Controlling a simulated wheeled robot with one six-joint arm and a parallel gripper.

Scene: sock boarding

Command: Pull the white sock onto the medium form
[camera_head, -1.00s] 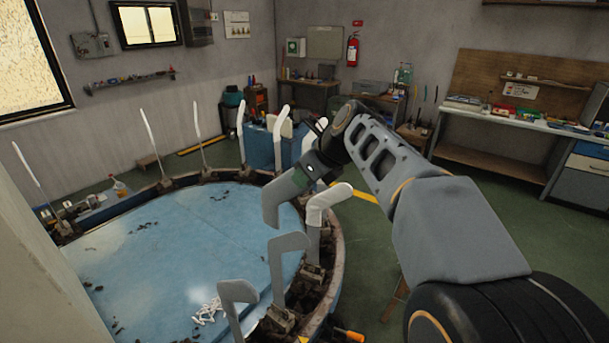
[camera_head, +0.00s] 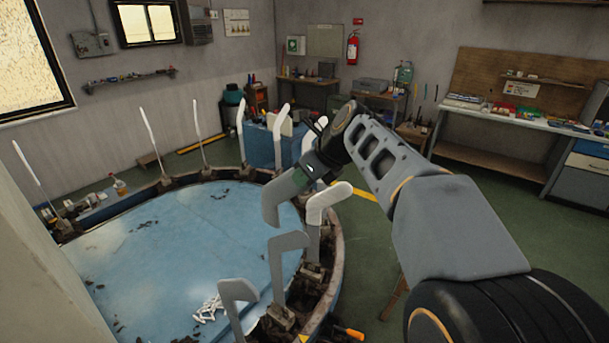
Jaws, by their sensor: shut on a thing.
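My gripper (camera_head: 305,176) is above the near right side of the round blue table. It is shut on a grey, flat, bent sock-shaped piece (camera_head: 279,202), which hangs down to the left; its grip point is partly hidden. A white sock-like cover (camera_head: 328,196) sits over the bent upper end of a grey form (camera_head: 313,243), just right of and below the gripper, with the form's lower part bare. Two bare grey forms stand nearer, one in the middle (camera_head: 286,262) and one at the front (camera_head: 238,296). I cannot tell which form is the medium one.
The dark rim (camera_head: 329,285) of the round table (camera_head: 180,245) carries several more thin white forms (camera_head: 153,137) at the back and left. Small white pieces (camera_head: 208,308) lie on the table. An orange-handled tool (camera_head: 349,332) is at the near rim. A workbench (camera_head: 520,121) stands at the right.

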